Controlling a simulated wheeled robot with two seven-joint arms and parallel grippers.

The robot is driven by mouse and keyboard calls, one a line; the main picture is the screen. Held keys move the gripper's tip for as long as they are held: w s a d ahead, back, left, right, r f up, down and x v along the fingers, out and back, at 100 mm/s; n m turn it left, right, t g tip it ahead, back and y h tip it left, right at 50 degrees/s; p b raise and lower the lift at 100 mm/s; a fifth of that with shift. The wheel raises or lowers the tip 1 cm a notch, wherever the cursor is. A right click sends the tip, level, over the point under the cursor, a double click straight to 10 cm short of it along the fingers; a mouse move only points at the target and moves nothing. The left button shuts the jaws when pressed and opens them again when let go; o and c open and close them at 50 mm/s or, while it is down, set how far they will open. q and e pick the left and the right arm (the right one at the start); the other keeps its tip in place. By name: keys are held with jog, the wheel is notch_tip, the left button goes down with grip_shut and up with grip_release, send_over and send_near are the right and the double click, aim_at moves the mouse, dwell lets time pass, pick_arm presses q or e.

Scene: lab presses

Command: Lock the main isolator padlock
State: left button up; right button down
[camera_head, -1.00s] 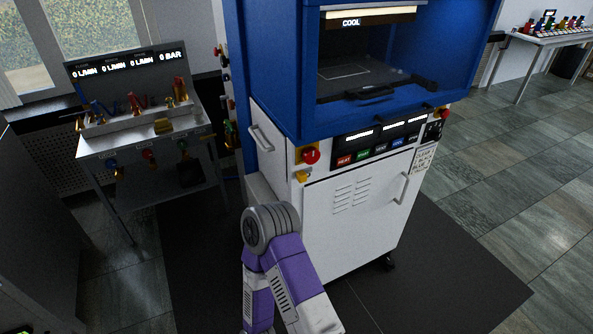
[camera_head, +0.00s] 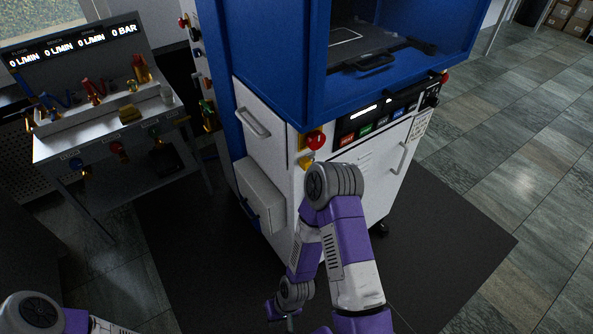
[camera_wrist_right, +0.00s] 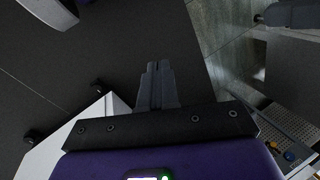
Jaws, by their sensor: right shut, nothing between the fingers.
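A small yellow piece (camera_head: 305,162) sits under the red knob (camera_head: 316,140) on the front left corner of the white press cabinet (camera_head: 283,170). It may be the padlock, but it is too small to tell its state. A pale box (camera_head: 261,194) with a dark blue handle (camera_head: 249,215) is on the cabinet's left side. My right gripper (camera_head: 281,312) is low in front of the cabinet, apart from all of these. In the right wrist view its fingers (camera_wrist_right: 157,70) are shut and empty, over the dark mat. My left gripper is out of view.
A bench (camera_head: 100,140) with coloured valves and gauge displays stands at the left. The blue press housing (camera_head: 270,70) overhangs the cabinet. A dark mat (camera_head: 450,240) covers the floor around it, with free tiled floor at the right.

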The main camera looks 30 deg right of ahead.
aim_at(303, 167)
jog(key=w+d+r+n+g+h+p, duration=0.1)
jog(key=w+d+r+n+h+p, duration=0.35)
jog(key=w+r+n+h, duration=0.4)
jog(key=w+d+r+n+g+h+p, duration=0.25)
jog(key=w+d+r+n+h, duration=0.35)
jog(key=r+n, duration=0.45)
jog(key=w+a+r+n+t+h+p, duration=0.1)
jog(key=w+a+r+t+h, duration=0.1)
jog(key=r, duration=0.4)
jog(key=w+a+r+n+t+h, duration=0.1)
jog(key=w+a+r+t+h, duration=0.1)
jog(key=w+r+h, duration=0.3)
notch_tip(303, 167, up, 2)
jog(key=shift+a+r+h+p, duration=0.2)
jog(key=shift+h+p, duration=0.15)
jog(key=d, duration=0.9)
jog(key=w+d, duration=0.1)
jog(key=d, duration=0.4)
jog(key=shift+w, duration=0.1)
